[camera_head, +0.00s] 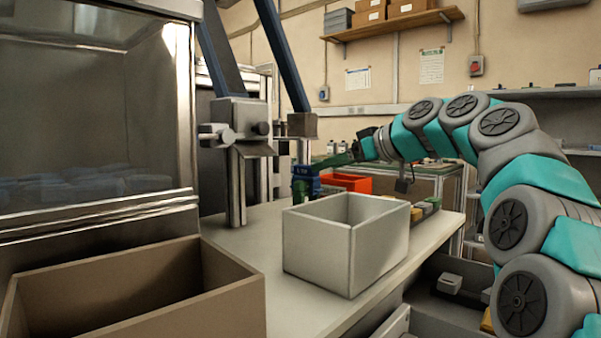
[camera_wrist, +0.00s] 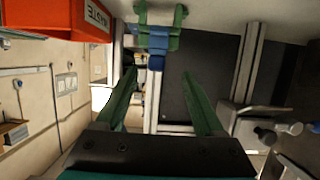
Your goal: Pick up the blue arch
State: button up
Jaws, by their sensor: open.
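A blue piece (camera_head: 306,172) stands on the workbench (camera_head: 255,265), behind the grey open box, with green parts around it. In the wrist view this blue piece (camera_wrist: 155,61) shows near the top, between green parts (camera_wrist: 160,14); I cannot make out a full arch shape. My gripper (camera_head: 325,163) reaches in from the right, close to the blue piece. In the wrist view my gripper (camera_wrist: 160,74) has its two green fingers spread, with nothing between them. The blue piece lies just beyond the fingertips. I cannot tell whether they touch it.
The grey box (camera_head: 318,245) stands in front on the bench. An orange-red bin (camera_head: 347,182) is behind it, marked WASTE in the wrist view (camera_wrist: 62,18). A metal post (camera_head: 237,170) rises left of the blue piece. A brown box (camera_head: 130,300) is at the front left.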

aim_at(306, 172)
jog(key=shift+w+p+x, duration=0.2)
jog(key=shift+p+x, duration=0.35)
jog(key=shift+x, duration=3.75)
jog(key=shift+d+r, duration=0.15)
jog(key=shift+d, duration=0.05)
jog(key=shift+c, duration=0.3)
grip_shut()
